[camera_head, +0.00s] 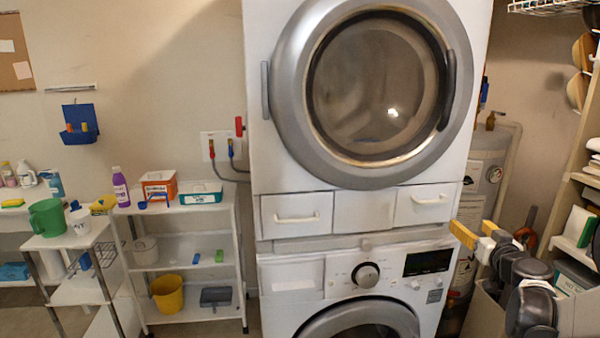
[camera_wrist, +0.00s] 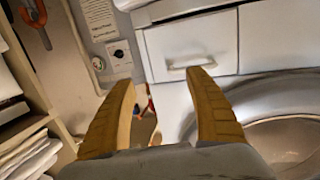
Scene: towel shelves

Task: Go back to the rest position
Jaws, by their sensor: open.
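My gripper (camera_head: 475,232) shows at the lower right of the head view, with two tan fingers held out in front of the right side of the washer. In the wrist view, my gripper (camera_wrist: 165,92) has its fingers wide apart with nothing between them. Its fingers point toward a white drawer (camera_wrist: 190,48) with a bar handle and the round washer door (camera_wrist: 280,125). The fingers look apart from the machine, though the exact gap is hard to tell. My arm is at the lower right of the head view.
A stacked dryer (camera_head: 380,85) and washer (camera_head: 350,280) fill the middle. White shelves (camera_head: 185,205) with bottles, boxes and a yellow bucket (camera_head: 168,293) stand left. A tall shelf (camera_head: 568,200) is close to my arm at right, with a grey tank (camera_head: 488,170) behind.

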